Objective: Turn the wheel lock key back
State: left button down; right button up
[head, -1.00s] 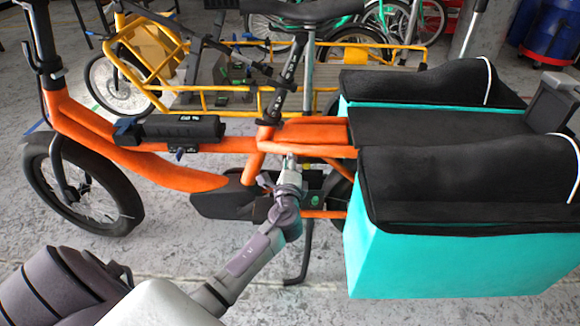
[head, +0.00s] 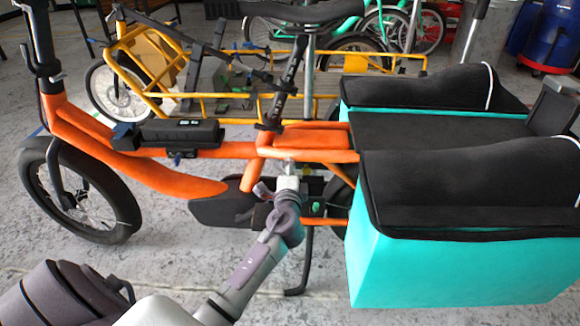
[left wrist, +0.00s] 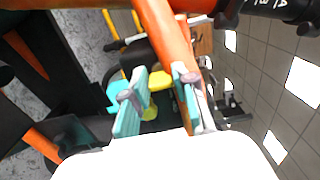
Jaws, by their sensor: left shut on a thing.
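The orange cargo bike (head: 305,138) stands side-on in the head view, with the rear wheel mostly hidden behind the turquoise side box. My left gripper (head: 289,168) reaches to the frame just below the seat tube, in front of the rear wheel. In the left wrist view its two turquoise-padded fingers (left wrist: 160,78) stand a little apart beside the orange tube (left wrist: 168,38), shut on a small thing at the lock. The wheel lock key itself is hidden or too small to make out clearly. My right gripper is not in view.
The turquoise box (head: 450,270) with black cover is close to the right of my left gripper. The black crank cover (head: 222,211) is at its left, and the kickstand (head: 303,265) below. A yellow cargo bike (head: 230,105) stands behind. The grey floor in front is partly clear.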

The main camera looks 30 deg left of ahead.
pick_arm(q)
jog(key=c, duration=0.9)
grip_release()
jog(key=v, duration=1.2)
jog(key=shift+f, duration=0.1)
